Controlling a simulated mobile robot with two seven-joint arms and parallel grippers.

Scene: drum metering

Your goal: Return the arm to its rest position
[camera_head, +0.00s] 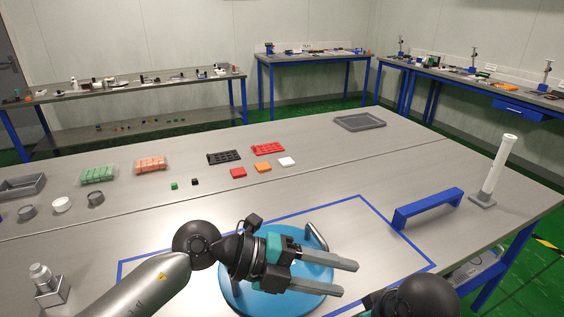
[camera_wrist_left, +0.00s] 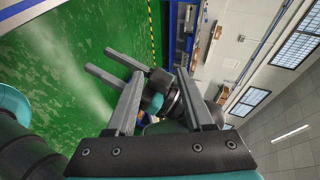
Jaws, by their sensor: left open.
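My left gripper (camera_head: 348,278) comes in from the left in the head view. Its two grey fingers point right, parallel and apart, with nothing between them. It hangs over the blue round drum top (camera_head: 240,300) and hides part of it. In the left wrist view the fingers of my left gripper (camera_wrist_left: 160,78) are spread and empty. My right gripper (camera_wrist_left: 98,59) shows beyond them with two grey fingers apart and nothing between them. In the head view only a dark part of my right arm shows at the bottom edge.
A blue taped outline (camera_head: 365,202) surrounds the drum area. A blue bar (camera_head: 428,208) and white post (camera_head: 493,170) stand right. Trays and small blocks lie further back.

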